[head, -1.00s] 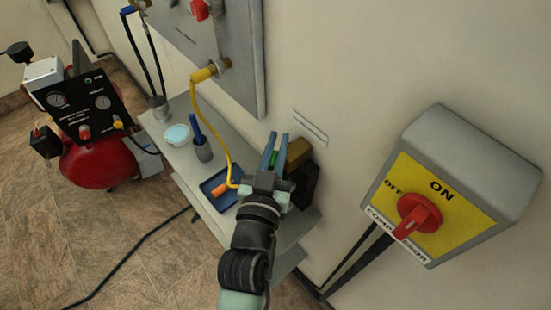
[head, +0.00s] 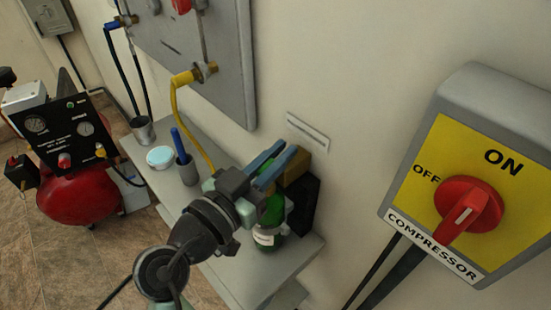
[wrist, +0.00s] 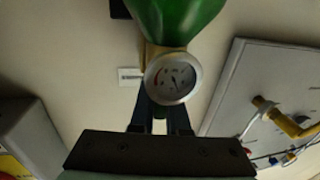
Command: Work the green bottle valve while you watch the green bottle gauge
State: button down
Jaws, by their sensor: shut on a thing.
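The green bottle (head: 268,212) stands upright at the right end of the bench, partly behind my gripper. In the wrist view its green body (wrist: 178,20) fills the top. The round bottle gauge (wrist: 172,80) faces the wrist camera, with a pale face, a red arc at left and a dark needle too small to read exactly. My gripper (head: 285,151) is at the bottle's top, its blue fingers shut on a small green part between them, seemingly the bottle valve (wrist: 160,127). The fingers hide most of this valve.
The yellow compressor switch box (head: 455,190) juts out at right. A yellow hose (head: 178,120) hangs from the wall panel (head: 225,60). A blue pen (head: 180,145) stands in a cup.

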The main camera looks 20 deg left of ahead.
jog(key=shift+s+d+m+g+h, duration=0.2)
jog(key=shift+m+h, duration=0.25)
jog(key=shift+h, duration=0.3)
jog(key=shift+w+d+m+g+h, duration=0.1)
jog(key=shift+m+g+h, duration=0.3)
jog(key=shift+h, duration=0.35)
jog(key=c, duration=0.9)
grip_release()
jog(key=b+v, duration=0.1)
jog(key=v, duration=1.2)
jog(key=shift+f, duration=0.1)
